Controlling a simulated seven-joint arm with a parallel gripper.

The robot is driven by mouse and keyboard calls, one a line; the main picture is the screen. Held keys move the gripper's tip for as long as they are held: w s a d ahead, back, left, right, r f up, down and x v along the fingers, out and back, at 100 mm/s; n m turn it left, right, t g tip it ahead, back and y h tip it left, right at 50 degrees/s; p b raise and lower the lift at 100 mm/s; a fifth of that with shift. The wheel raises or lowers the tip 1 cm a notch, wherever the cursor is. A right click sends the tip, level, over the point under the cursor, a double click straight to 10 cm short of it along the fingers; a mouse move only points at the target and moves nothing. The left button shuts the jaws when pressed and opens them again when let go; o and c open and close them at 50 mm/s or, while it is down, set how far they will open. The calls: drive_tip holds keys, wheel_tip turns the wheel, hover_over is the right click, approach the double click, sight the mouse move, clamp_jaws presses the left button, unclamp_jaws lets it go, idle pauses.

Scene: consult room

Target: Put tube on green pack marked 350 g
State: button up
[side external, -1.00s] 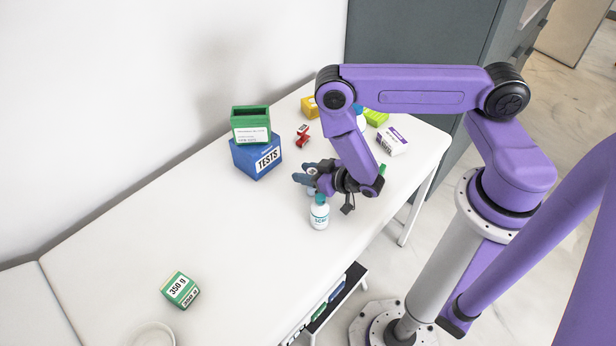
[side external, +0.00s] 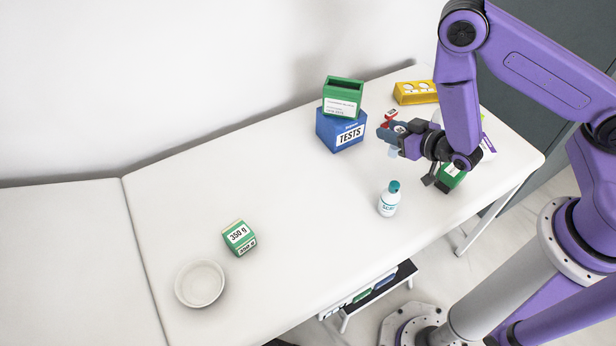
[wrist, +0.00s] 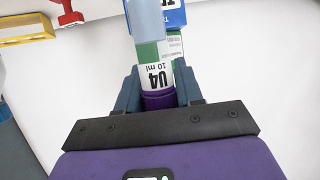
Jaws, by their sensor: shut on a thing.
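My gripper (side external: 390,138) is shut on a tube (wrist: 152,75) and holds it above the bench. The tube has a purple cap, a green and white label reading "U4 10 ml" and a pale blue clear end. In the side view its pale end (side external: 393,151) shows below the fingers. The wrist view shows both fingers (wrist: 158,88) closed around it near the cap. The green pack marked 350 g (side external: 238,238) sits far to the left of my gripper, with a bare top. It is not visible in the wrist view.
A white bottle with a teal cap (side external: 389,200) stands in front of my gripper. A blue TESTS box (side external: 340,130) bears an open green box (side external: 343,96). A white bowl (side external: 200,284) stands beside the green pack. The bench middle is clear.

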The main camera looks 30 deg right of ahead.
drive_tip(key=s+a+r+n+g+y, duration=0.2)
drive_tip(key=s+a+r+n+y, duration=0.1)
drive_tip(key=a, duration=0.8)
drive_tip(key=s+a+r+n+g+y, duration=0.2)
drive_tip(key=a+r+n+y, duration=0.1)
drive_tip(key=a, duration=0.8)
drive_tip(key=s+a+r+n+g+y, duration=0.2)
drive_tip(key=s+a+r+n+y, duration=0.15)
drive_tip(key=a, duration=0.75)
hover_over(230, 232)
drive_tip(key=shift+f, duration=6.8)
drive_tip(key=shift+f, duration=0.2)
drive_tip(key=o, duration=1)
drive_tip(key=shift+r, duration=0.1)
